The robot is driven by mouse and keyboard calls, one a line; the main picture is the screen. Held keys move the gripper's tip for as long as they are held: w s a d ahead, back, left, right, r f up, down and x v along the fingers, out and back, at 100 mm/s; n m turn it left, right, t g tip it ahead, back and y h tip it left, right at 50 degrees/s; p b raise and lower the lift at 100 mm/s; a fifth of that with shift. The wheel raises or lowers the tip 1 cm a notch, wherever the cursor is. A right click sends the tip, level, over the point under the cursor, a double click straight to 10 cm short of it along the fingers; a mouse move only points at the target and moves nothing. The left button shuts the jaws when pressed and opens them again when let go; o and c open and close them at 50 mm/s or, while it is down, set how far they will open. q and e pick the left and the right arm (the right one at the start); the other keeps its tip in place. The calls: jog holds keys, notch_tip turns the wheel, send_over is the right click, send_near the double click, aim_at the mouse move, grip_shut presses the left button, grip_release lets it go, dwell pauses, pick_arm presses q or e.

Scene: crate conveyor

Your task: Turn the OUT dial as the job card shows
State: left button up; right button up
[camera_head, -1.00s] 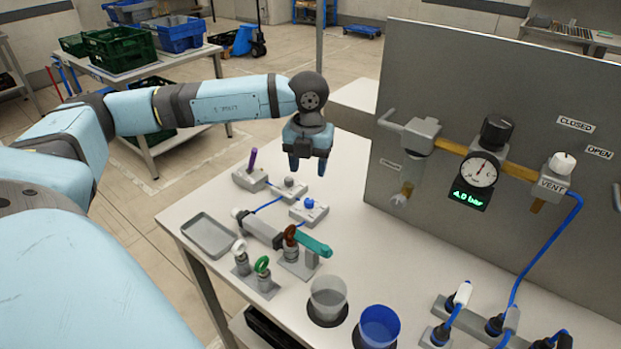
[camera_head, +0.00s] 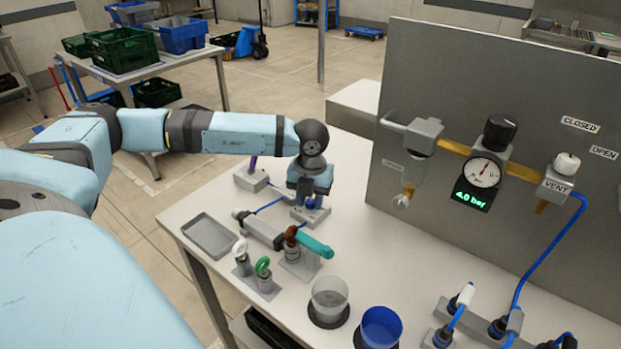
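A regulator with a black knob (camera_head: 499,132) sits on the grey upright panel, above a round gauge (camera_head: 483,172) and a green readout of 4.0 bar. I cannot read an OUT mark on any dial, and I make out no job card. My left gripper (camera_head: 310,203) points down with its fingers apart, over a small grey box with a blue button (camera_head: 310,202). The button shows between the fingers; I cannot tell whether they touch it. The gripper is well left of the panel. My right gripper is not in view.
A white VENT knob (camera_head: 566,163) and a grey valve (camera_head: 423,136) are on the panel. On the table are a grey tray (camera_head: 209,236), a teal-handled device (camera_head: 315,245), a clear cup (camera_head: 329,297), a blue cup (camera_head: 381,327) and a plug strip (camera_head: 447,311).

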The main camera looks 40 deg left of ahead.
pick_arm(q)
jog(key=c, duration=0.4)
jog(key=shift+c, duration=0.2)
